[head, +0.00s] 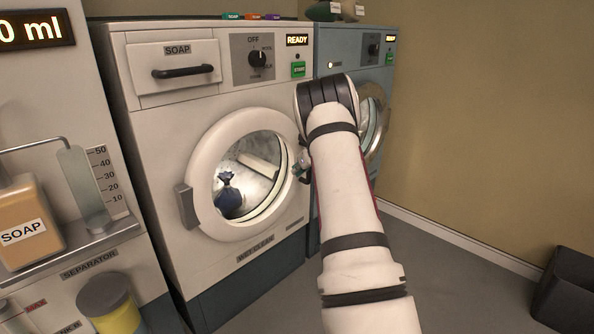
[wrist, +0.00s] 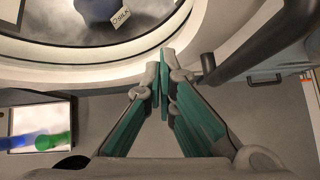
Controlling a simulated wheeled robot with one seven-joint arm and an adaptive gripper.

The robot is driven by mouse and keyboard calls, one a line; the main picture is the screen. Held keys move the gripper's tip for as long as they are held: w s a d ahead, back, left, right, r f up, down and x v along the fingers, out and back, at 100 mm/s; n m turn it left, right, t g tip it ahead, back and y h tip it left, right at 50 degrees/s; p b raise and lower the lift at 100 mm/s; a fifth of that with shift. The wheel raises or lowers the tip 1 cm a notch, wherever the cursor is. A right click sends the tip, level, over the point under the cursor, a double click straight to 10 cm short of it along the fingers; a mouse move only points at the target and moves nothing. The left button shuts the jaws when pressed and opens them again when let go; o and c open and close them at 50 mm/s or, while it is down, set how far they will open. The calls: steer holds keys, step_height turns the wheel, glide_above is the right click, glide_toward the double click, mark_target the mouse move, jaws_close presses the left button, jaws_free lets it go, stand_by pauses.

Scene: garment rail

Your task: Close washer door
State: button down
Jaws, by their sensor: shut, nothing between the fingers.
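The white washer (head: 215,120) stands at the left centre in the head view. My gripper (head: 300,170) is at the door's right edge, partly hidden by my arm. In the wrist view my gripper (wrist: 162,80) is shut and empty, its tips close below the pale door rim (wrist: 90,72); contact is unclear.
A blue bag (head: 229,195) shows through the glass. A blue-grey second machine (head: 345,62) stands to the right. A soap bottle (head: 30,220) and separator unit are at the left. A dark bin (head: 565,290) is at the lower right. A dark bar (wrist: 250,48) is near my fingers.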

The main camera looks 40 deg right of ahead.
steer(key=p+v, duration=0.2)
steer(key=v, duration=0.7)
steer(key=shift+d, duration=0.35)
